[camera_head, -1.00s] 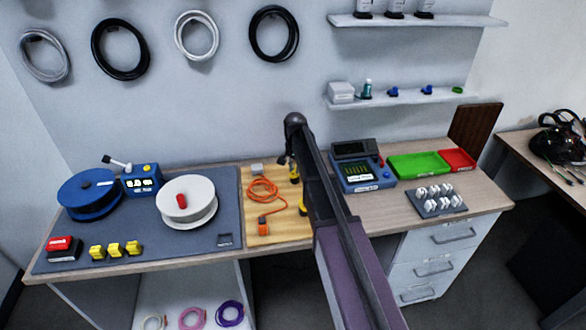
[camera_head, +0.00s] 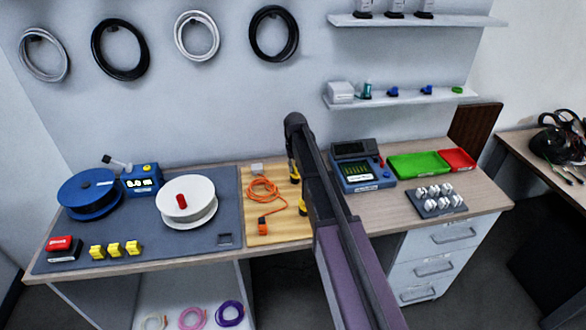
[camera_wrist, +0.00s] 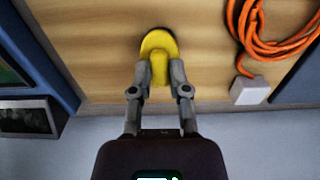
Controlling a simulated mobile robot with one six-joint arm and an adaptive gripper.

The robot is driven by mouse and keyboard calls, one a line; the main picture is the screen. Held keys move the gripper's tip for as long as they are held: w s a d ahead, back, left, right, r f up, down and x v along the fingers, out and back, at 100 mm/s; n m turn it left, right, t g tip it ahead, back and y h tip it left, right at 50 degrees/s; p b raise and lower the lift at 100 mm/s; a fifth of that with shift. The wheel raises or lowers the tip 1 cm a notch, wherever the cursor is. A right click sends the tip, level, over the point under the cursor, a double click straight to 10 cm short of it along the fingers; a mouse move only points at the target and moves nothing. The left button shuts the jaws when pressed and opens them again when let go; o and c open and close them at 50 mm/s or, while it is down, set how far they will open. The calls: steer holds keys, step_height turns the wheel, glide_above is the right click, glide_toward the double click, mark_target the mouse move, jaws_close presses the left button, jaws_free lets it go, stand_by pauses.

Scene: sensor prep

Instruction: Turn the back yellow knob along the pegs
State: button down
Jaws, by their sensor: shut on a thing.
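The back yellow knob (camera_wrist: 158,42) is in the wrist view, on the wooden board (camera_wrist: 100,50). It has a round base and a raised grip bar that points toward the wall side of that view. My gripper (camera_wrist: 158,70) is shut on this bar, one finger on each side. In the head view the back knob (camera_head: 294,174) shows beside my arm, which hides most of my gripper. A second, front yellow knob (camera_head: 302,207) stands nearer the board's front edge, partly behind my arm. I cannot make out the pegs clearly.
An orange cable (camera_head: 264,190) lies coiled on the board left of the knobs, with a white block (camera_wrist: 250,91) close to the wall. The blue tester (camera_head: 362,175) stands right of the board. The white reel (camera_head: 186,205) stands to the left.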

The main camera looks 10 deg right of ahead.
steer(key=shift+w, duration=0.15)
steer(key=c, duration=0.6)
jaws_free()
steer(key=shift+r, duration=0.1)
